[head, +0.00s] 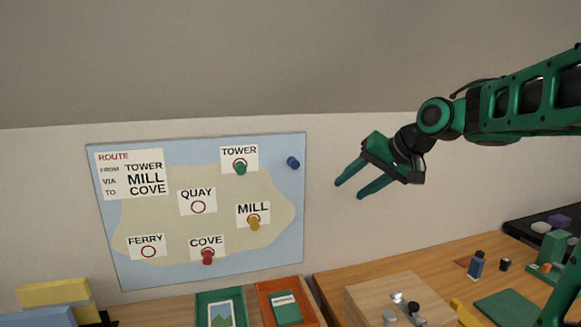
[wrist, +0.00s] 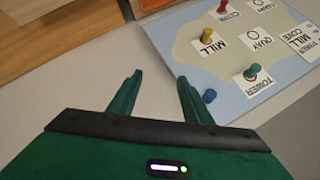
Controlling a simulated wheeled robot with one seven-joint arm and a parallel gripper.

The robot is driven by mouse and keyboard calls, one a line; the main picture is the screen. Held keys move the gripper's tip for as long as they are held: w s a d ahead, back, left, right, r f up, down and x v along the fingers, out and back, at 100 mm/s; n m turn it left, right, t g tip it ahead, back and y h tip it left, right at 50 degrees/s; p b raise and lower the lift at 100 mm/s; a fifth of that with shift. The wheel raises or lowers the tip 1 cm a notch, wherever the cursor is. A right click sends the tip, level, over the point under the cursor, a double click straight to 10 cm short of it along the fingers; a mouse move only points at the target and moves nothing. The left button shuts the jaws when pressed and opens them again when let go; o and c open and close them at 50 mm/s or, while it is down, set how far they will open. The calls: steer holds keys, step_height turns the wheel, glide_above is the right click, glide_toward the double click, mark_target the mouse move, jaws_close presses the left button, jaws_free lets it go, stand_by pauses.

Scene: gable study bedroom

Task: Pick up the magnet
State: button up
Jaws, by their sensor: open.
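A map board (head: 115,262) hangs on the wall with several peg-like magnets. The blue magnet (head: 293,162) sits near its upper right edge, off any label. The green magnet (head: 240,168) is at TOWER, the yellow magnet (head: 254,223) at MILL, and the red magnet (head: 208,257) at COVE. My gripper (head: 349,190) is open and empty, right of the board and apart from it. In the wrist view, my gripper (wrist: 159,77) has the blue magnet (wrist: 209,95) just right of its right finger, outside the jaws.
A wooden desk (head: 375,272) runs below at the right, with a wooden box (head: 365,302) and small items on it. A green tray (head: 203,297) and an orange tray (head: 302,283) stand below the board. The wall around my gripper is clear.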

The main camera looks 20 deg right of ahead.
mark_target(300, 160)
steer(key=w+a+r+t+y, duration=0.1)
steer(key=w+a+r+y, duration=0.3)
steer(key=r, duration=0.4)
steer(key=shift+n+t+h, duration=0.3)
steer(key=shift+n+h, duration=0.1)
steer(key=x, duration=0.8)
steer(key=r+x, duration=0.1)
steer(key=x, duration=0.2)
steer(key=shift+w+a+f, duration=0.1)
steer(key=shift+w+a, duration=0.25)
steer(key=shift+w, duration=0.25)
steer(key=shift+c, duration=0.7)
steer(key=c, duration=0.8)
